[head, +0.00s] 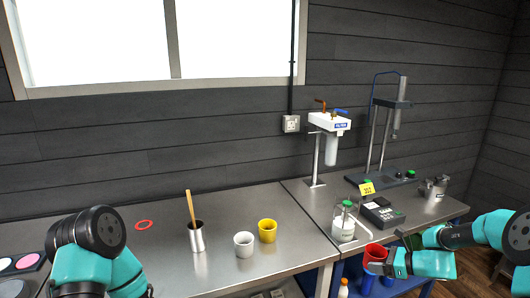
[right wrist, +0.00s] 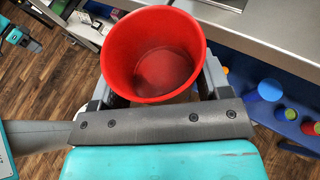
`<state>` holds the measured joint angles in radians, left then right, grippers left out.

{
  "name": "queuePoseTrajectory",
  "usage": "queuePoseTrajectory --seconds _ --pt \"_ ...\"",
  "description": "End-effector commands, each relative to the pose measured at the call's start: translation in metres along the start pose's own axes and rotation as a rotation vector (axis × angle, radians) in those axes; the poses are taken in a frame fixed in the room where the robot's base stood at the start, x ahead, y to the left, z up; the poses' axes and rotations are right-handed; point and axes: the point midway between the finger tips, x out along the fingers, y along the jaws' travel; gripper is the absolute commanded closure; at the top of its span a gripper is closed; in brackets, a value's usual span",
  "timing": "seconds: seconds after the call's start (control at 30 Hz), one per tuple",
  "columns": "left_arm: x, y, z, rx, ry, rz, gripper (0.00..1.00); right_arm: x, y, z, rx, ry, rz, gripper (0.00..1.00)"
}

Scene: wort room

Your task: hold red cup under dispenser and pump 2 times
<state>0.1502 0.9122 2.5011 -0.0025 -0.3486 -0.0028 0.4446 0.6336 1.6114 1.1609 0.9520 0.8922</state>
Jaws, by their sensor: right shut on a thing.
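The red cup (head: 375,252) is upright between the jaws of my right gripper (head: 386,262), beyond the steel table's front edge. In the right wrist view the red cup (right wrist: 153,55) fills the space between the two fingers, and I look down into its empty-looking inside. The dispenser (head: 343,226) is a clear bottle with a white label and a green pump top, standing on the right-hand table to the left of the cup. The cup is apart from it and not under its spout. Of my left arm only links show at the lower left; its gripper is out of view.
A yellow cup (head: 267,230), a white cup (head: 243,243) and a steel holder (head: 195,237) with a wooden stick stand on the left-hand table. A black box (head: 382,214) and a steel pitcher (head: 434,188) stand behind the red cup. Blue bins are below.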

Motion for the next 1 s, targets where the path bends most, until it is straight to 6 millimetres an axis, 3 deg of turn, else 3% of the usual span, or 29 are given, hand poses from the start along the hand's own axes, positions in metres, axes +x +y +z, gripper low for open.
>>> queuePoseTrajectory --seconds 0.27,0.87,1.0 --pt "0.000 0.000 0.000 0.000 0.000 0.000 0.57 0.023 -0.017 0.010 -0.001 0.000 -0.001 0.55" --pt "0.000 0.000 0.000 0.000 0.000 0.000 0.57 0.024 -0.018 0.010 0.000 0.000 -0.001 0.55" --pt "0.000 0.001 -0.002 0.002 0.003 0.001 0.69 0.024 -0.018 0.010 0.000 0.000 -0.001 0.55"
